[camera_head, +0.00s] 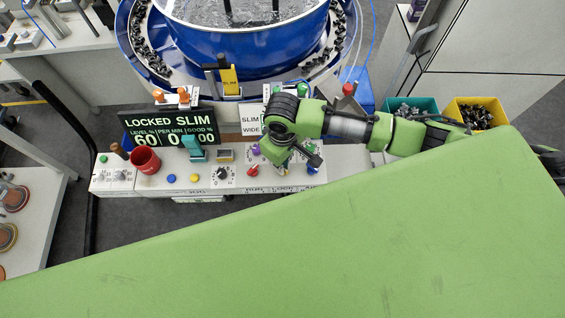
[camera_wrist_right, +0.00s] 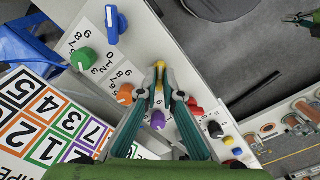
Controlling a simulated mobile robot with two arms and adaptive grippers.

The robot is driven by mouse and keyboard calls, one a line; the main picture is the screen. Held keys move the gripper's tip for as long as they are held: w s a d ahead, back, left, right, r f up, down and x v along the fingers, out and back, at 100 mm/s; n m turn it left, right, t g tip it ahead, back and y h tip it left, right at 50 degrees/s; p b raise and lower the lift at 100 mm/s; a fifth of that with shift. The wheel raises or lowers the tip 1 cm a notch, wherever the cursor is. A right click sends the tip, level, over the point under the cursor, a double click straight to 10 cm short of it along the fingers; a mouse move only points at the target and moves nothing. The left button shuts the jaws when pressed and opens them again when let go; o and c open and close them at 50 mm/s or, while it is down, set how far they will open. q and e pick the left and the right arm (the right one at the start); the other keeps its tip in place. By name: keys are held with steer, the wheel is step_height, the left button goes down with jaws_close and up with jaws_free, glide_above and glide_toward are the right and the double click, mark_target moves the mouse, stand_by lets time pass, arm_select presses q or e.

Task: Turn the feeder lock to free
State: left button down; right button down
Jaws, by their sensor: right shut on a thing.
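The control panel (camera_head: 225,178) runs below the feeder bowl (camera_head: 245,45). Lettering with the word LOCK is partly readable on its front edge. The display (camera_head: 168,128) reads LOCKED SLIM. My right gripper (camera_wrist_right: 160,72) is over the right part of the panel, pointing down, its fingertips closed together. A purple knob (camera_wrist_right: 158,120) is close beside the fingers in the wrist view. A small green-and-black part (camera_wrist_right: 300,20) at that view's edge looks like my left gripper; its fingers are unclear.
A red knob (camera_head: 252,170), a black dial (camera_head: 221,174) and a blue knob (camera_head: 312,169) are close around the gripper. A red mug (camera_head: 146,160) stands on the panel's left. Green (camera_head: 401,105) and yellow (camera_head: 478,107) bins stand at the right, behind my arm.

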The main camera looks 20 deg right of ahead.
steer(key=shift+r, duration=0.1)
steer(key=shift+n+p, duration=0.35)
steer(key=shift+n, duration=1.25)
steer(key=n, duration=0.6)
steer(key=shift+w, duration=0.1)
steer(key=n, duration=0.4)
steer(key=shift+n, duration=2.2)
steer(key=c, duration=2.2)
jaws_free()
